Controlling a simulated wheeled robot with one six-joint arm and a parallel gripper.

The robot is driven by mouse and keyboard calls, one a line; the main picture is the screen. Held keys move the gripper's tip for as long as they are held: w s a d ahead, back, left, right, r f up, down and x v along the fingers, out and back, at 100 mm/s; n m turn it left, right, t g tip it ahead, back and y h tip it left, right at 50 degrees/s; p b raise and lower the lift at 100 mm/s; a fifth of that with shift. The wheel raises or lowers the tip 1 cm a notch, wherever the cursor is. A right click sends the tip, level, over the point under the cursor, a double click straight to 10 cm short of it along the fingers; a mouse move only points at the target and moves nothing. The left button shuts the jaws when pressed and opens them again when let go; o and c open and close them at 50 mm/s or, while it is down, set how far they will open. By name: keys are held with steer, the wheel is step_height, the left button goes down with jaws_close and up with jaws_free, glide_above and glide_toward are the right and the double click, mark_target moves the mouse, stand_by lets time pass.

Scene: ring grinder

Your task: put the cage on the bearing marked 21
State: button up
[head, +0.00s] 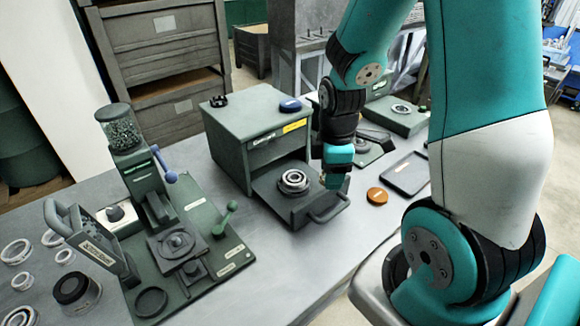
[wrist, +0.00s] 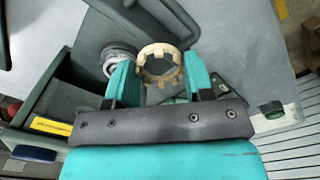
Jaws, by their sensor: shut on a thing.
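My gripper (head: 336,180) is above the right side of a pulled-out grey drawer (head: 272,193). In the wrist view it is shut on the cage (wrist: 146,51), a beige ring with notches, held between the two teal fingers. In the head view the cage is almost wholly hidden by the gripper. A silver bearing (head: 294,180) lies in the drawer, left of the gripper. It also shows in the wrist view (wrist: 113,50), partly behind the left finger and apart from the cage. I cannot read a number 21 on any bearing.
The green-grey cabinet (head: 228,130) stands behind the drawer; the drawer handle (head: 331,209) sticks out in front. An orange-brown disc (head: 377,196) and a dark tray (head: 405,173) lie to the right. A green press (head: 165,215) and several rings (head: 17,251) occupy the left.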

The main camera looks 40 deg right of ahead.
steer(key=w+f, duration=0.1)
steer(key=w, duration=0.2)
steer(key=w+f+p, duration=0.1)
steer(key=w+f, duration=0.1)
steer(key=w, duration=0.1)
steer(key=w+f+p, duration=0.1)
steer(key=w, duration=0.2)
steer(key=shift+a+f, duration=0.25)
steer(key=w+f+p, duration=0.1)
steer(key=w+f, duration=0.1)
steer(key=shift+w, duration=0.3)
steer(key=shift+w+f, duration=0.1)
steer(key=shift+f, duration=0.1)
steer(key=shift+f, duration=0.15)
steer(key=o, duration=0.9)
